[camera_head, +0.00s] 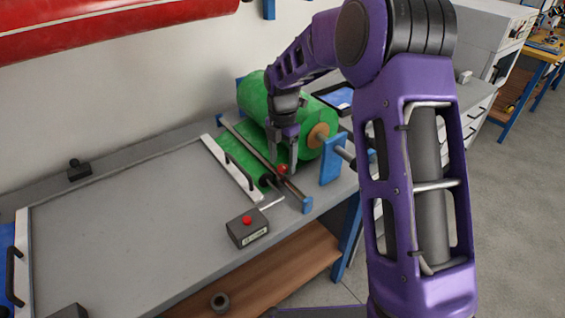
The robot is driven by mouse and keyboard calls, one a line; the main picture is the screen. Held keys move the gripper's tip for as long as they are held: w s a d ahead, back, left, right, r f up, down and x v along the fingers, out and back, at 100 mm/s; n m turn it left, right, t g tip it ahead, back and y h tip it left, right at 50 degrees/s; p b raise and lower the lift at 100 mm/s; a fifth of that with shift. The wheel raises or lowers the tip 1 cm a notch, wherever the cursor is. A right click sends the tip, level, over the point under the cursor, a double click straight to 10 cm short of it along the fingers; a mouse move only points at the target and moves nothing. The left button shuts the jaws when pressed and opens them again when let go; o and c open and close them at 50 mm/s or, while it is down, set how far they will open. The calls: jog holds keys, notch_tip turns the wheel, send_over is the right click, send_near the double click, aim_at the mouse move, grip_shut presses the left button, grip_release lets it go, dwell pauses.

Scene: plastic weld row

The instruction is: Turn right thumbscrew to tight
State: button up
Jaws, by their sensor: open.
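A small red knob (282,169), which appears to be the right thumbscrew, sits near the right end of a thin dark bar (247,145) with blue end pieces. The bar runs in front of a green film roll (253,98). My gripper (283,165) points down over the bar with its fingers open. The fingertips are on either side of the red knob in this view. I cannot tell whether they touch it. The left thumbscrew is not clearly visible. The knob's tightness cannot be seen.
A grey box with a red button (247,220) stands on the bench in front. A white bar with a black handle (232,168) lies left of the film. The wide grey bench top (130,225) is mostly clear. My forearm hides the area to the right.

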jog(key=shift+f, duration=0.3)
grip_shut()
